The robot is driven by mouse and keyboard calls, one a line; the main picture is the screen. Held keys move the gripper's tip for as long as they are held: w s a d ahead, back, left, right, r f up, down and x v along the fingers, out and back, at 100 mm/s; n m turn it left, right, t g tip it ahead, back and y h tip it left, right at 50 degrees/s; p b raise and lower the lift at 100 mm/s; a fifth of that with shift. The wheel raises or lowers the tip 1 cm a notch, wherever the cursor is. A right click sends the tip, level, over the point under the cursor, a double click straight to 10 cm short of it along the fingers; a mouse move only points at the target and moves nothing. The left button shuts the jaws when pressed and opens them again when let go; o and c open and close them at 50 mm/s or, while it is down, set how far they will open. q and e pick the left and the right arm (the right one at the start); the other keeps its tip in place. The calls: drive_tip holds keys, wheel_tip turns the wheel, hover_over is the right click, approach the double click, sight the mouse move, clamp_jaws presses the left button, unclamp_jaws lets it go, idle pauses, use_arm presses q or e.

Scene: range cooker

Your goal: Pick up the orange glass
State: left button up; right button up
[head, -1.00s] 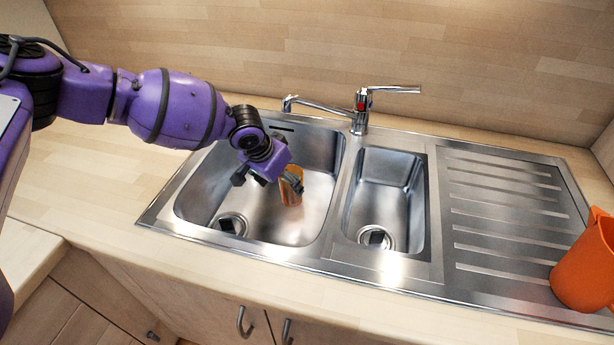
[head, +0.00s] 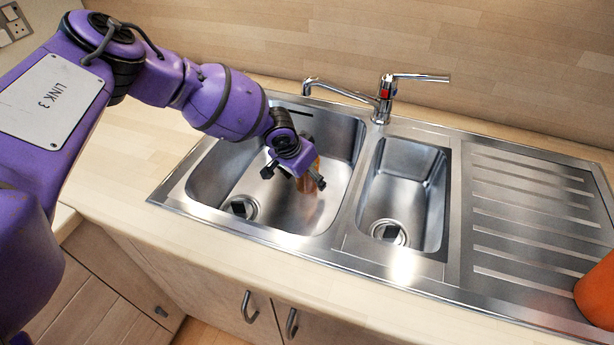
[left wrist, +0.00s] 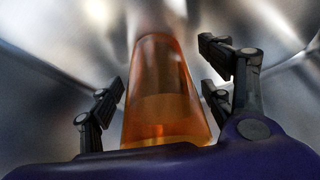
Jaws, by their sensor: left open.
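The orange glass (head: 308,177) is in the large left sink basin, mostly hidden behind my left gripper in the head view. In the left wrist view the translucent orange glass (left wrist: 163,95) lies between the two open fingers, with a gap on each side. My left gripper (head: 294,180) is open and reaches down into the basin; its dark fingers also show in the left wrist view (left wrist: 160,90). Neither finger visibly touches the glass. My right gripper is not in view.
The steel tap (head: 383,98) stands behind the basins. A smaller basin (head: 405,190) and a ribbed drainer (head: 530,215) lie to the right. An orange-red jug (head: 598,295) is cut off at the right edge. The basin rim (head: 250,235) surrounds my gripper.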

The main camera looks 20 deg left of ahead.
use_arm(q)
drive_tip(key=shift+r, duration=0.15)
drive_tip(key=c, duration=1.8)
